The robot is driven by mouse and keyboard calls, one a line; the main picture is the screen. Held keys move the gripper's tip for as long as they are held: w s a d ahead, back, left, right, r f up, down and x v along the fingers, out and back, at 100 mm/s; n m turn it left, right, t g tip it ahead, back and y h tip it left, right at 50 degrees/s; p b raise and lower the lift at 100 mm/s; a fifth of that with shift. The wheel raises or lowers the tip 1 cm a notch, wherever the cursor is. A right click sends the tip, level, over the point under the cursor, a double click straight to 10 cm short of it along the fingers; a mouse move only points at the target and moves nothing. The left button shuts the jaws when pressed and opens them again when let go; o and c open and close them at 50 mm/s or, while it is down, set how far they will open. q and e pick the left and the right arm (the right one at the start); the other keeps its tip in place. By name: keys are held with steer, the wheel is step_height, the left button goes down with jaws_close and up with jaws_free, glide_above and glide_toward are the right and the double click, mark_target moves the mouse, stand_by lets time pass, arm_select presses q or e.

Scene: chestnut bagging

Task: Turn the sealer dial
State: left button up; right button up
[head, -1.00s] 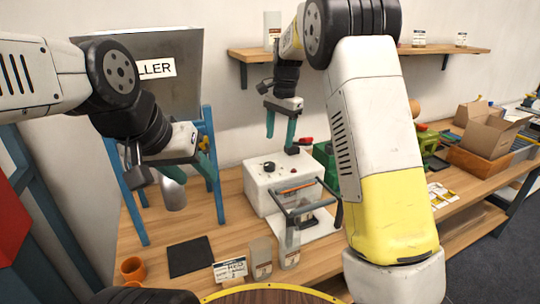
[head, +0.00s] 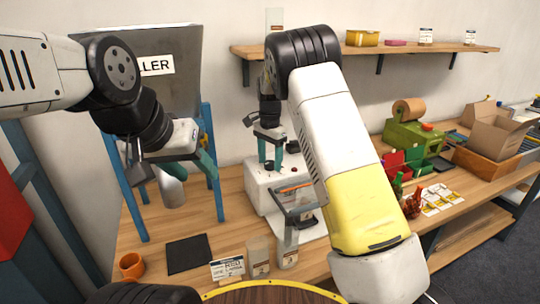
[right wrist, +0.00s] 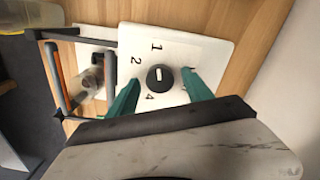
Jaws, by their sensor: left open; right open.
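The white sealer (head: 258,196) stands on the table in the middle of the head view. Its black round dial (right wrist: 161,77) has a pale pointer mark and shows in the right wrist view, with printed numbers 1, 2 and 4 around it. My right gripper (head: 270,164) is open just over the sealer's top. In the right wrist view, the green fingertips of my right gripper (right wrist: 161,82) are on either side of the dial, with visible gaps. My left gripper (head: 174,172) is open and empty by the filler stand, away from the sealer.
The sealer's grey frame (head: 293,193) is at its front. The filler's blue legs (head: 212,160) stand left. Green machine (head: 410,138) and boxes are right.

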jaws_close()
